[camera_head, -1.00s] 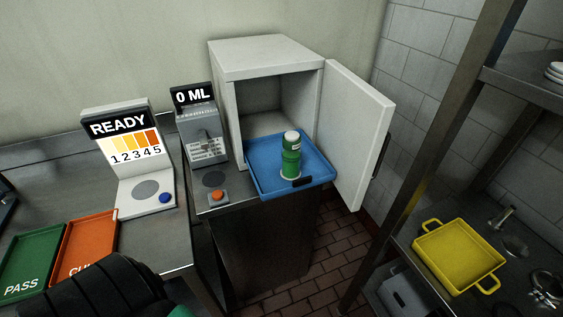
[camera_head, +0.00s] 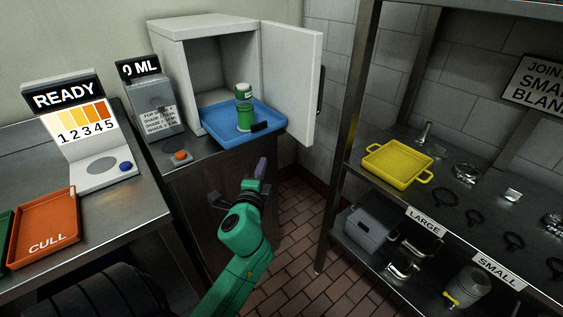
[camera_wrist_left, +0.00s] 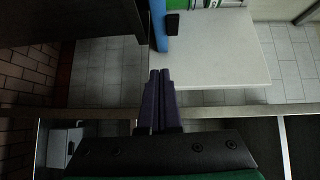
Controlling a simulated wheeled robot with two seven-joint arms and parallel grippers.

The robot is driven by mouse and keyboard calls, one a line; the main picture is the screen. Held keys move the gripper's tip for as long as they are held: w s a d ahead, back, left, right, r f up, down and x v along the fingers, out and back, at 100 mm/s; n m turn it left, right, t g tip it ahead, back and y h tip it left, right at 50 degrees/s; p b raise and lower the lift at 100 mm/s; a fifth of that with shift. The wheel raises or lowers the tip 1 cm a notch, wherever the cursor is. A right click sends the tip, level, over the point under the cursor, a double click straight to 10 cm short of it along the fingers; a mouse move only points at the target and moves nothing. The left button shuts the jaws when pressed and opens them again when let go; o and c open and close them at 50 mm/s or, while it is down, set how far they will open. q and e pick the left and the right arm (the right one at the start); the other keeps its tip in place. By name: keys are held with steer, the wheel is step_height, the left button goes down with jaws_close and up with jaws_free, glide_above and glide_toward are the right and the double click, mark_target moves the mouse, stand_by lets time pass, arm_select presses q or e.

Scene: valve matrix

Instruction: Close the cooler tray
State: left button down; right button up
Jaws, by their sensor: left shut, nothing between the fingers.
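The blue cooler tray (camera_head: 222,123) is slid out of the white cooler (camera_head: 180,70) in the head view. A green bottle with a white cap (camera_head: 244,108) stands upright on it. A black handle (camera_head: 261,127) is on the tray's front edge. The cooler door (camera_head: 290,80) stands open to the right. My left gripper (camera_head: 261,168) is below and in front of the tray, apart from it, shut and empty. In the left wrist view its purple fingers (camera_wrist_left: 160,74) lie together, near the blue tray edge (camera_wrist_left: 159,28) and black handle (camera_wrist_left: 173,24). My right gripper is not in view.
A dispenser reading 0 ML (camera_head: 155,105) stands left of the cooler. An orange CULL tray (camera_head: 45,225) lies on the left counter. A metal shelf (camera_head: 345,150) with a yellow tray (camera_head: 397,163) stands at right. Floor between is clear.

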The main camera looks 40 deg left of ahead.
arm_select(q)
step_height(320, 180, up, 2)
steer(key=p, duration=0.2)
glide_toward(262, 127)
steer(key=w+d, duration=0.2)
steer(key=w, duration=0.1)
steer(key=shift+y, duration=0.3)
steer(key=w+a, duration=0.1)
steer(key=a, duration=0.1)
steer(key=w+a, duration=0.1)
steer(key=a, duration=0.1)
steer(key=shift+w+f+p, duration=0.15)
steer(key=shift+p, duration=0.15)
steer(key=shift+a, duration=0.3)
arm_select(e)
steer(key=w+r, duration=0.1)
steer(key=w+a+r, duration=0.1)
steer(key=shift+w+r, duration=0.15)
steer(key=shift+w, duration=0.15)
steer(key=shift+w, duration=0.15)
